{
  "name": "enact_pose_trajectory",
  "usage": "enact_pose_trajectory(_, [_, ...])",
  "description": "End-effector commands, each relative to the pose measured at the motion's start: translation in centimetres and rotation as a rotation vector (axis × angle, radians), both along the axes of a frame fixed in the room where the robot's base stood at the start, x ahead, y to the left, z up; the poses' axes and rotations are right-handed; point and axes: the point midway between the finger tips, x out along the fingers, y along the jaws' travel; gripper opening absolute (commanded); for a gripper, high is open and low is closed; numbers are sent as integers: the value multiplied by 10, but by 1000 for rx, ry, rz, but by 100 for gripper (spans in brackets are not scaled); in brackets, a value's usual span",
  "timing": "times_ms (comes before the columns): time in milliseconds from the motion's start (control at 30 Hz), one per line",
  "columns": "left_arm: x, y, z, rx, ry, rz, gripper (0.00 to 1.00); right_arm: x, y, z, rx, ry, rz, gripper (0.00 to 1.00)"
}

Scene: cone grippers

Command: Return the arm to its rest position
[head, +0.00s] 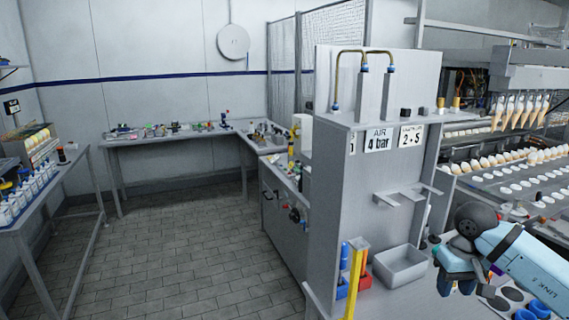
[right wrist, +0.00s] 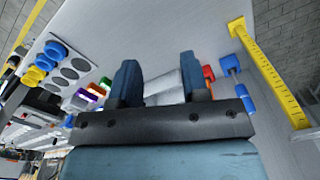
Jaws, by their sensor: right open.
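My right gripper (head: 457,284) is at the lower right of the head view, at the end of my light blue arm, over the grey worktop and right of the grey bin (head: 400,265). In the right wrist view, my right gripper (right wrist: 160,80) shows two dark blue fingers spread apart. Nothing is held between them; a grey surface and part of a bin show in the gap behind. My left gripper is not in view.
A plate with round dark holes (right wrist: 62,68) and yellow and blue rings lies on the worktop.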

Motion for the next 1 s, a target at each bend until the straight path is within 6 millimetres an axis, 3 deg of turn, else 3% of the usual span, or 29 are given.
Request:
enact_pose_trajectory(33, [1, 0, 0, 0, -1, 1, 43, 0, 1, 0, 2, 0, 0, 42])
enact_pose_trajectory(100, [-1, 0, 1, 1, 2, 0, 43, -10, 34, -22, 138, 24, -52, 42])
enact_pose_trajectory(267, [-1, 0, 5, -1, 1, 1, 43, -34, 102, -52, 445, 119, -225, 42])
enact_pose_trajectory(400, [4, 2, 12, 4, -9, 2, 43, -68, 175, -66, 798, 341, -505, 42])
enact_pose_trajectory(467, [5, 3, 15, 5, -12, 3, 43, -84, 205, -64, 964, 498, -674, 42])
enact_pose_trajectory(533, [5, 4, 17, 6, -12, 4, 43, -98, 232, -57, 1146, 730, -905, 42])
enact_pose_trajectory(633, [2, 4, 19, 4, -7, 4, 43, -110, 252, -47, 1347, 1141, -1262, 42])
enact_pose_trajectory(733, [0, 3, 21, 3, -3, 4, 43, -114, 250, -47, 1458, 1632, -1625, 42])
enact_pose_trajectory(800, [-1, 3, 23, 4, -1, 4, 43, -116, 238, -59, 1473, 2020, -1867, 42])
enact_pose_trajectory(833, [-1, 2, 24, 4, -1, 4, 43, -118, 232, -67, -1327, -2003, 1785, 42])
enact_pose_trajectory(933, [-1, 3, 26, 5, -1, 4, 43, -132, 208, -107, -827, -1798, 1402, 42])
enact_pose_trajectory(1000, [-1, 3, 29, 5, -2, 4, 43, -152, 191, -143, -530, -1623, 1120, 42])
